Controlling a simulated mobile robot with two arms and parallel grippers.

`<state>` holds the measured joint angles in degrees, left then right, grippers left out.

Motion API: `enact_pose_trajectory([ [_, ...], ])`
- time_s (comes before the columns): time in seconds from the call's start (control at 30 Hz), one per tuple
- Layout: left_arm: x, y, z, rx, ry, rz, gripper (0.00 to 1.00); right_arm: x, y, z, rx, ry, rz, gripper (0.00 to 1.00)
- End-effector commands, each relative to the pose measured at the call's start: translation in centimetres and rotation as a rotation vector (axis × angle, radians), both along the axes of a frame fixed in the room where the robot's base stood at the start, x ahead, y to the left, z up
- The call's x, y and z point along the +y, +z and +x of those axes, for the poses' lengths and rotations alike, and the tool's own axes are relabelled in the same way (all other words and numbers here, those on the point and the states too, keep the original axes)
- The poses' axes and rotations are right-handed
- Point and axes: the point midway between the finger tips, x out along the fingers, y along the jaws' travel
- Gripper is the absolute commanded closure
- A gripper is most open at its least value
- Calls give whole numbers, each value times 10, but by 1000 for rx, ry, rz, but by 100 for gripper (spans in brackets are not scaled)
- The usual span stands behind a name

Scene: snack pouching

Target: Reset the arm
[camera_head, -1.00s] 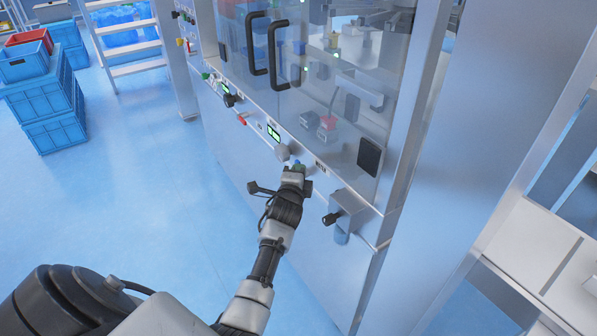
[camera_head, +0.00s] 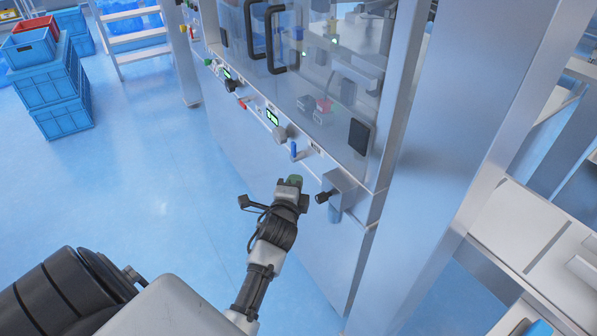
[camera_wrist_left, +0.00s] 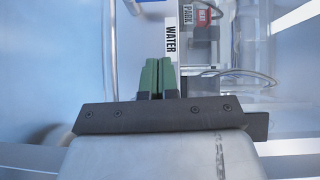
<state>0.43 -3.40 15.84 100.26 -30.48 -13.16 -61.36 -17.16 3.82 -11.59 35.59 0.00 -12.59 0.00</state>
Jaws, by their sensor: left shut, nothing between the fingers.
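My left arm reaches up from the bottom of the head view. Its gripper (camera_head: 291,181) is in front of the machine's lower panel, below the row of controls and apart from them. In the left wrist view the two green fingers (camera_wrist_left: 158,76) lie side by side, closed with nothing between them. A blue switch lever (camera_head: 293,149) stands on the control ledge just above the gripper. My right gripper is in neither view.
The machine has a clear door with black handles (camera_head: 278,40). A bracket with a black knob (camera_head: 336,190) juts out right of my gripper. Stacked blue crates (camera_head: 62,118) stand at the left. A white shelf (camera_head: 520,225) is at the right.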

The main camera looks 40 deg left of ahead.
Motion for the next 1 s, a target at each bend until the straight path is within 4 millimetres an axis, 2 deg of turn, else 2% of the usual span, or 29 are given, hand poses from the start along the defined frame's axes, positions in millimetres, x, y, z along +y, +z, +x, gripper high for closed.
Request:
enact_pose_trajectory([
  [0.2,-5,0,-12,-2,0,-1,100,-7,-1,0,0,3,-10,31],
  [0.77,-6,-2,-12,3,-2,-7,100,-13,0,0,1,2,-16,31],
  [0.87,-13,-23,-11,34,-20,-57,100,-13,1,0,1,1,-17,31],
  [0.97,-29,-70,-15,103,-52,-178,100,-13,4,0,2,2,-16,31],
  [1.0,-38,-96,-20,144,-64,-244,100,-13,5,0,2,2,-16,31],
])
